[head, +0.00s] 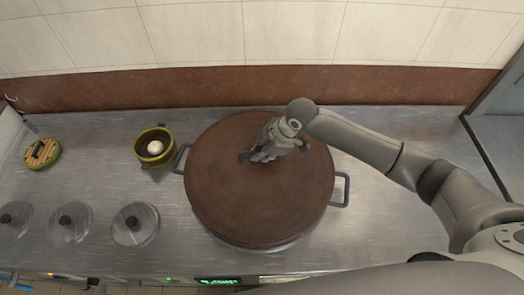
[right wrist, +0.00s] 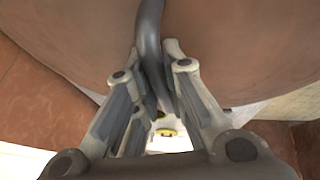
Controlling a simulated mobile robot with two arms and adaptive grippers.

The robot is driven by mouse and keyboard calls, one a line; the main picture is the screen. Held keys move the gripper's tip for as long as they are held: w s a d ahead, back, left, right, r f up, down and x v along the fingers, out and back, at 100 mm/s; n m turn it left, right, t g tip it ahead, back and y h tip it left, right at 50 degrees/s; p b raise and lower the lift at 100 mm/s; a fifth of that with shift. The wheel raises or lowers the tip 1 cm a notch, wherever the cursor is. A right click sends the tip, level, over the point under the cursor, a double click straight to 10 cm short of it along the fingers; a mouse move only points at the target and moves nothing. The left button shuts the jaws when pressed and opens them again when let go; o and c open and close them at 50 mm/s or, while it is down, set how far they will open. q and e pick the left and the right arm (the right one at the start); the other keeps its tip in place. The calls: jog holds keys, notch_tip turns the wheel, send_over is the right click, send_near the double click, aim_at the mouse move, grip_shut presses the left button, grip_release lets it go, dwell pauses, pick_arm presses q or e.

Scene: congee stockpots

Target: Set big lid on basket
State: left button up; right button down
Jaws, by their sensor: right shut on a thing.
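The big lid (head: 230,200) is a broad brown disc over a large round metal vessel (head: 265,247) on the steel counter. The vessel's side handles stick out left and right, and a strip of its metal shows below the lid's near edge. The lid hides the inside, so I cannot tell whether this is the basket, or whether the lid rests on it or hangs just above. My right gripper (head: 268,154) is over the lid's upper middle. In the right wrist view, it is shut on the lid's dark curved handle (right wrist: 150,40). My left gripper is not in view.
A small pot (head: 154,159) with a green rim and a white round thing inside stands left of the vessel. A small yellow-green lid (head: 41,154) lies at far left. Several round metal lids with black knobs (head: 135,224) sit at the front left. A tiled wall is behind.

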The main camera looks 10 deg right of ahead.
jog(key=shift+r+p, duration=0.15)
jog(key=shift+p, duration=0.25)
dwell(0.7)
jog(key=shift+f+b, duration=0.35)
jog(key=shift+f, duration=0.3)
dwell(0.3)
jog(key=c, duration=1.8)
grip_release()
jog(key=shift+o, duration=0.2)
jog(key=shift+s+f, duration=0.1)
jog(key=p+v, duration=1.1)
